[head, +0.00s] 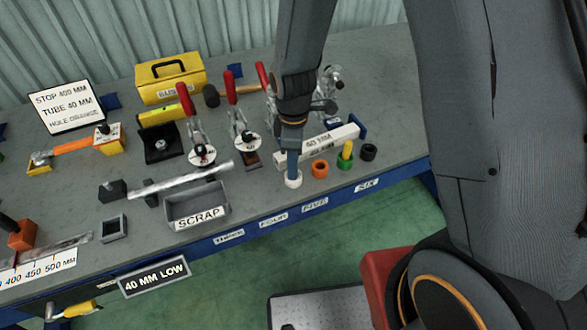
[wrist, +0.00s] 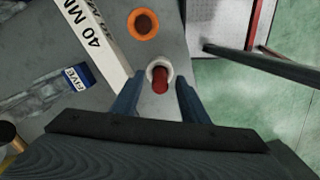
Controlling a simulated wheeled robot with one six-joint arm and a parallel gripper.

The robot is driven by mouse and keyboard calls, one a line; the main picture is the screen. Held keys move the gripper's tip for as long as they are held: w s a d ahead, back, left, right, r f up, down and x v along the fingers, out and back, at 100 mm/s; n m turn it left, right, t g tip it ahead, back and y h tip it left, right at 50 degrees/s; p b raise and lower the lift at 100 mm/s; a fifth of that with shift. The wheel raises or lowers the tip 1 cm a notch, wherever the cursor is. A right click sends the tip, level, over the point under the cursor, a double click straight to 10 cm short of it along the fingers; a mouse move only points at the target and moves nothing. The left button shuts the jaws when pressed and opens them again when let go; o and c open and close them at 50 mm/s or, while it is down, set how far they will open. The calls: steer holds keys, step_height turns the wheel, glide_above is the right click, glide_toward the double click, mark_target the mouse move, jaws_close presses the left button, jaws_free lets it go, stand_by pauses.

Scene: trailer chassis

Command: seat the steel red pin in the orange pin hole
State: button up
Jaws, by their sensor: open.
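The red pin (wrist: 160,84) stands in a white ring-shaped holder (wrist: 151,69) in the wrist view. My gripper (wrist: 160,78) is open, with one blue finger on each side of the pin; I cannot tell whether they touch the holder. In the head view my gripper (head: 293,168) points down over the white holder (head: 293,181) near the bench's front edge, and the pin is hidden there. The orange ring with the dark hole (head: 320,169) stands just right of it and looks empty. The orange ring also shows at the top of the wrist view (wrist: 143,24).
A green holder (head: 345,162) with a yellow pin and a black ring (head: 368,152) stand farther right. A white bar marked 40 MM (head: 320,143) lies behind them. The grey scrap bin (head: 197,204) and several toggle clamps are to the left.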

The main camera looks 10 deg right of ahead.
steer(key=shift+f, duration=0.25)
jaws_close()
steer(key=shift+r, duration=0.1)
